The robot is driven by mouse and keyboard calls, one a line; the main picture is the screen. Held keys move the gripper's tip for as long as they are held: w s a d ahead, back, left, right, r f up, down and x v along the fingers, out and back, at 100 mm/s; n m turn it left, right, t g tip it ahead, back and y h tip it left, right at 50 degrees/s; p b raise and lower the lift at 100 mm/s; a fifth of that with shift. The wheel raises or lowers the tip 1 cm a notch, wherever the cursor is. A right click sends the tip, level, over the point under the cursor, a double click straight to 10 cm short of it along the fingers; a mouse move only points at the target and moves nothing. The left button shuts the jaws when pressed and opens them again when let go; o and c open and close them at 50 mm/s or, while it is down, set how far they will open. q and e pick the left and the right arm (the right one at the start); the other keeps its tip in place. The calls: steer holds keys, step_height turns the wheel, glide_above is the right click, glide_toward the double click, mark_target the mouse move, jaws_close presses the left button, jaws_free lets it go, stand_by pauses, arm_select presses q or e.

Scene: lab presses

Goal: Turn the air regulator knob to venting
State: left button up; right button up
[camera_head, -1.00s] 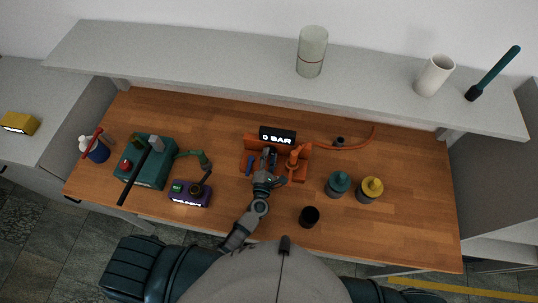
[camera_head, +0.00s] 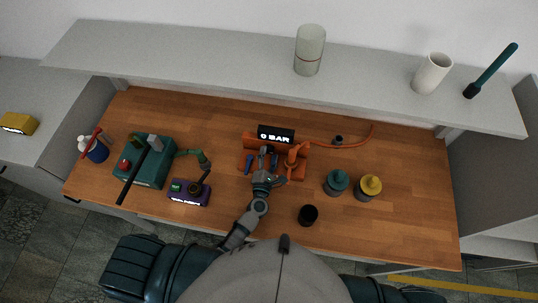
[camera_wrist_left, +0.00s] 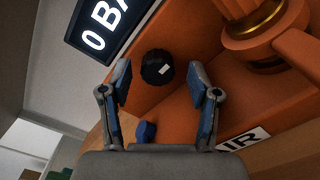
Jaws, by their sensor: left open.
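The orange air regulator (camera_head: 297,175) stands at the back middle of the wooden bench, with a black display (camera_head: 276,134) reading 0 BAR on top. In the left wrist view, the black round knob (camera_wrist_left: 157,67) with a white mark sits on the orange face below the display (camera_wrist_left: 98,28). My left gripper (camera_head: 268,157) is at the regulator's front. In the wrist view, its fingers (camera_wrist_left: 160,72) are open, with the knob showing between and just beyond the tips; contact cannot be told. In the head view the knob is too small to make out. My right gripper is not in view.
A blue part (camera_head: 249,163) is left of my gripper. An orange hose (camera_head: 350,147) runs right. A green device (camera_head: 146,162) and purple device (camera_head: 189,193) stand left. A black cup (camera_head: 308,215), teal jar (camera_head: 336,183) and yellow-topped jar (camera_head: 369,187) stand right. A shelf (camera_head: 230,60) overhangs behind.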

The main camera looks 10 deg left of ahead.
arm_select(q)
steer(key=s, duration=1.2)
steer(key=shift+f, duration=0.1)
